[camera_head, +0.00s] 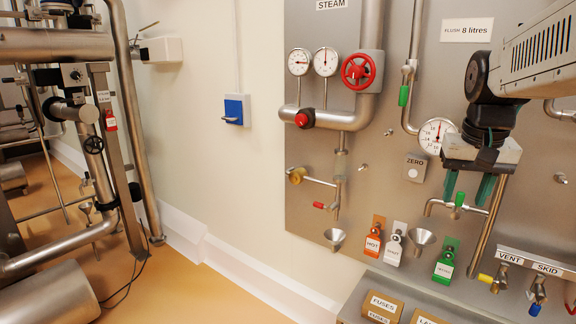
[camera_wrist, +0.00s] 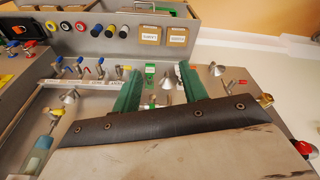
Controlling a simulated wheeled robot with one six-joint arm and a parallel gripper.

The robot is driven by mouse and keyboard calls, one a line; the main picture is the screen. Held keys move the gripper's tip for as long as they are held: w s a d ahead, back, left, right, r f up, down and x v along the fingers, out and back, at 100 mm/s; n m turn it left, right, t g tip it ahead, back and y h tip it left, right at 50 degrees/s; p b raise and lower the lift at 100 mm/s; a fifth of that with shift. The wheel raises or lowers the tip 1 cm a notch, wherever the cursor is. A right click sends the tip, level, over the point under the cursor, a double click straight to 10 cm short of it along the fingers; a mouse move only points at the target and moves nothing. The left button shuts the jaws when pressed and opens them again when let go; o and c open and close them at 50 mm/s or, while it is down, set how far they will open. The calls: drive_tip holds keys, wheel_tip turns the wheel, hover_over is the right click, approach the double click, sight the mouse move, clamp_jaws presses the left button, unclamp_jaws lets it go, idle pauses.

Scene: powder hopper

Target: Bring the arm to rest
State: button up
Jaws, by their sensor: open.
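My gripper (camera_head: 468,188) hangs at the right of the head view, in front of the steel panel. My arm comes in from the upper right and hides part of the panel. In the wrist view my gripper (camera_wrist: 160,72) shows both green fingers apart, with panel fittings visible beyond the gap. I cannot tell whether the fingers touch anything.
The steel panel (camera_head: 260,30) carries a red handwheel (camera_head: 358,71), gauges (camera_head: 437,135), small funnels (camera_head: 422,238) and hanging tags (camera_head: 394,243). Labelled valves (camera_head: 494,281) stand at lower right. Pipework (camera_head: 60,45) fills the left. Orange floor (camera_head: 215,290) lies open between.

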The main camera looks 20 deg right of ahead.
drive_tip(key=s+a+f+n, duration=0.3)
drive_tip(key=s+a+f, duration=0.1)
drive_tip(key=a, duration=0.6)
drive_tip(key=s+a+f+n+y, duration=0.1)
drive_tip(key=s+a+f+n, duration=0.3)
drive_tip(key=a, duration=0.7)
drive_tip(key=shift+s+f+y, duration=0.3)
drive_tip(key=shift+f, duration=0.05)
